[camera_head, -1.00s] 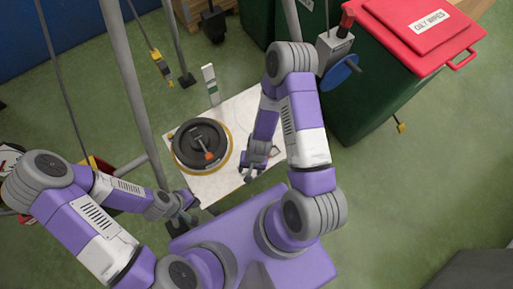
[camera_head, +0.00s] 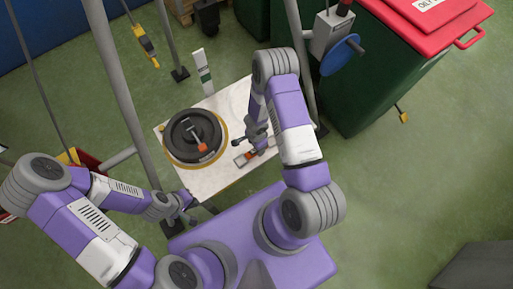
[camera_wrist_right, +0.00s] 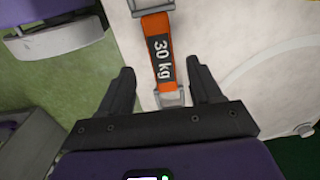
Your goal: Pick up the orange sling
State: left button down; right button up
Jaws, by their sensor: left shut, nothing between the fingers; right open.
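The orange sling (camera_wrist_right: 160,45), a short strap marked "30 kg" with metal ends, lies on the white tabletop in the right wrist view. In the head view its small orange part (camera_head: 250,155) shows beside my right gripper (camera_head: 252,143), partly hidden by it. My right gripper is open, and in the right wrist view its fingers (camera_wrist_right: 162,88) stand on either side of the strap's lower end, with a gap to each side. My left gripper (camera_head: 187,209) is shut and empty, low beside the table's near left corner, away from the sling.
A black round turntable (camera_head: 194,136) with an orange-tipped handle sits on the white table (camera_head: 213,178), left of the sling. Grey posts (camera_head: 125,85) stand around the table. A green bin with a red lid (camera_head: 425,25) stands at the upper right.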

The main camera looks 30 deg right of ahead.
notch_tip(320, 180, down, 4)
jog(key=shift+w+d+f+b, duration=0.15)
jog(key=shift+f+b, duration=0.05)
jog(key=shift+b, duration=0.8)
jog(key=shift+r, duration=0.1)
grip_shut()
notch_tip(320, 180, up, 10)
jog(key=p, duration=0.7)
